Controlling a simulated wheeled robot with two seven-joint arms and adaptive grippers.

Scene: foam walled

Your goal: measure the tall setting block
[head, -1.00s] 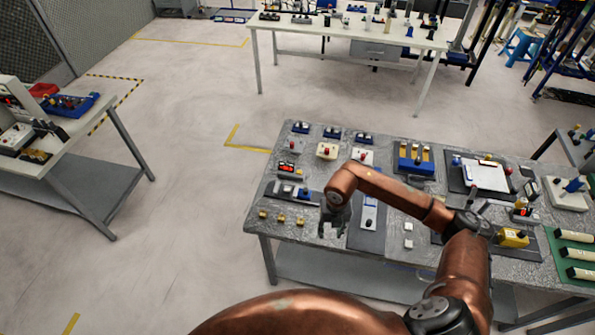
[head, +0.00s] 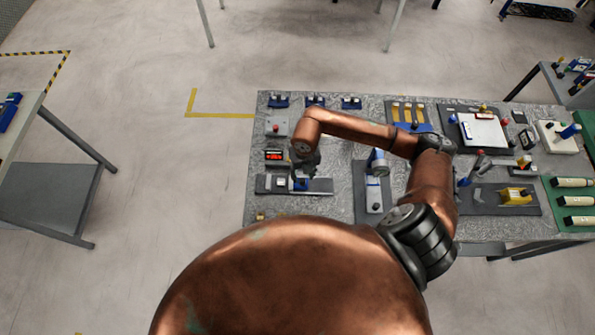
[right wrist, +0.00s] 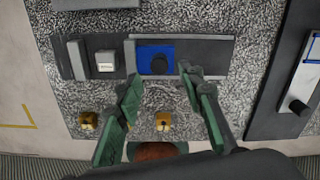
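A sliding gauge (head: 265,185) lies near the left side of the grey speckled table; the right wrist view shows its dark base (right wrist: 212,55). A light grey block with a white label (right wrist: 105,61) stands on it between an upright end stop (right wrist: 77,60) and the blue slider (right wrist: 147,60) with a black knob. I cannot tell whether this is the tall setting block. My right gripper (head: 305,172) is over the gauge; in the right wrist view its open, empty fingers (right wrist: 160,86) point at the slider, with one tip overlapping the base edge. My left gripper is out of view.
A red-digit display (head: 275,156) stands behind the gauge. Small brass pieces (right wrist: 88,121) (right wrist: 163,122) sit in front of it. A dark plate with another blue-and-white device (head: 373,195) is to the right. My right arm covers the table's middle.

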